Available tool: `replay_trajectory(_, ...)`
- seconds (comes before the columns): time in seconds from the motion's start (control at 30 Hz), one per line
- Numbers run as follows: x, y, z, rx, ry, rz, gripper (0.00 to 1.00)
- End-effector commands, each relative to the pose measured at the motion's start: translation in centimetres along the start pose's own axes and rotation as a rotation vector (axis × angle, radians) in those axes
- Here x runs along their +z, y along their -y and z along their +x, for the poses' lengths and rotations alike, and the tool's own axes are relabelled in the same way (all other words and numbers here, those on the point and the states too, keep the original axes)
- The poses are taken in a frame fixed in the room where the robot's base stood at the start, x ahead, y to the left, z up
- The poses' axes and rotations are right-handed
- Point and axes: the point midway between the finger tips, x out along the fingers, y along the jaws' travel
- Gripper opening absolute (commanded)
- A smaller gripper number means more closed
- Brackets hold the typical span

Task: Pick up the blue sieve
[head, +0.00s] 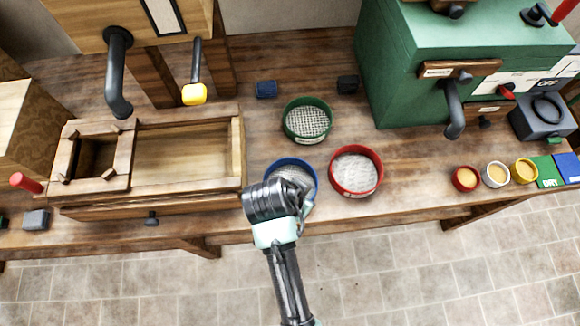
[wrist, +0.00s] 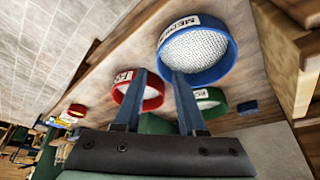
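The blue sieve (head: 313,170) is a round blue ring with a pale mesh, on the bench near its front edge. My arm's end covers its lower left part in the head view. In the wrist view the blue sieve (wrist: 222,72) is near the top, with a white label on its rim. My gripper (wrist: 157,72) is open, its two fingers apart with nothing seen between them. The right fingertip overlaps the blue rim in the picture; I cannot tell whether it touches. The fingertips are hidden in the head view.
The red sieve (head: 357,190) stands just right of the blue one, and the green sieve (head: 306,139) behind. A wooden trough (head: 237,150) is close on the left. A green machine (head: 400,90) and small cups (head: 465,179) are to the right.

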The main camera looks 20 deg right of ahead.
Motion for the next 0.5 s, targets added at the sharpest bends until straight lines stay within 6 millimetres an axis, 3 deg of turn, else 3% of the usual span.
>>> replay_trajectory(0.2, -0.1, 0.1, 3.4, -0.002, 0.0, -0.001, 0.4)
replay_trajectory(0.5, -0.3, -0.1, 5.6, -0.003, 0.0, 0.0, 0.4)
